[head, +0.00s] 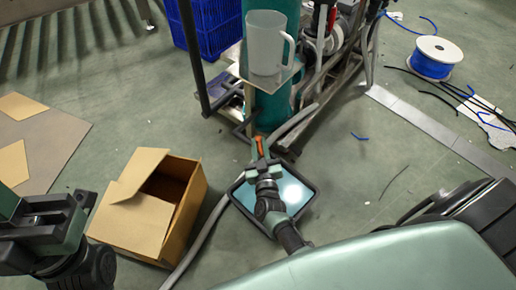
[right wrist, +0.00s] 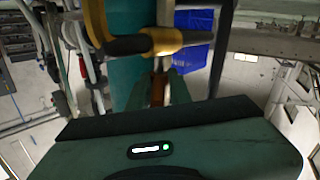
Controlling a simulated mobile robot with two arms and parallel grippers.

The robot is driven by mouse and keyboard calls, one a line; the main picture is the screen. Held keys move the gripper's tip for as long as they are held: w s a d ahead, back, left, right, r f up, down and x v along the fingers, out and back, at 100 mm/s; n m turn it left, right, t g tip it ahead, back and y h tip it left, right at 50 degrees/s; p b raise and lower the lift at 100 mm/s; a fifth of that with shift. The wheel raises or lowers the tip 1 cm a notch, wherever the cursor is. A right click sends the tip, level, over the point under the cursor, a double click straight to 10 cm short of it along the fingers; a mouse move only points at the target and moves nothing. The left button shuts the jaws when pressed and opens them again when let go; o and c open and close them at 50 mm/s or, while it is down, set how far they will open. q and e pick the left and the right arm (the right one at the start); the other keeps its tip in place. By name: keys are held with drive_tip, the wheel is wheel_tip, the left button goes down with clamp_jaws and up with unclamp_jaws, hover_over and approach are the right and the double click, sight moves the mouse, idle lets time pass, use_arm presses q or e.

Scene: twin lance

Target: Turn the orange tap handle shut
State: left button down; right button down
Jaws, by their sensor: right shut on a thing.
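The orange tap handle (head: 259,144) shows at the tip of my right gripper (head: 261,165), in the middle of the head view. In the right wrist view a small orange-brown part of the handle (right wrist: 157,90) sits between the teal fingers (right wrist: 160,88). My right gripper is shut on it. A yellow brass fitting (right wrist: 166,41) with a dark sleeve lies just beyond the fingers. Most of the handle is hidden by the fingers. My left gripper (head: 45,225) is at the lower left of the head view, far from the tap; its fingertips are not clear.
A white jug (head: 265,42) stands on a small platform in front of a teal cylinder (head: 272,108). A black-rimmed tray (head: 306,207) lies below my right gripper. An open cardboard box (head: 130,225) stands left of it.

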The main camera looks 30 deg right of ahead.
drive_tip(key=shift+s+d, duration=0.1)
drive_tip(key=shift+d, duration=0.15)
drive_tip(key=c, duration=1.4)
unclamp_jaws()
drive_tip(key=shift+c, duration=0.2)
drive_tip(key=shift+a, duration=0.1)
drive_tip(key=shift+s+a, duration=0.1)
drive_tip(key=shift+s, duration=0.2)
drive_tip(key=p+v, duration=0.2)
drive_tip(key=v, duration=0.5)
drive_tip(key=shift+p, duration=0.4)
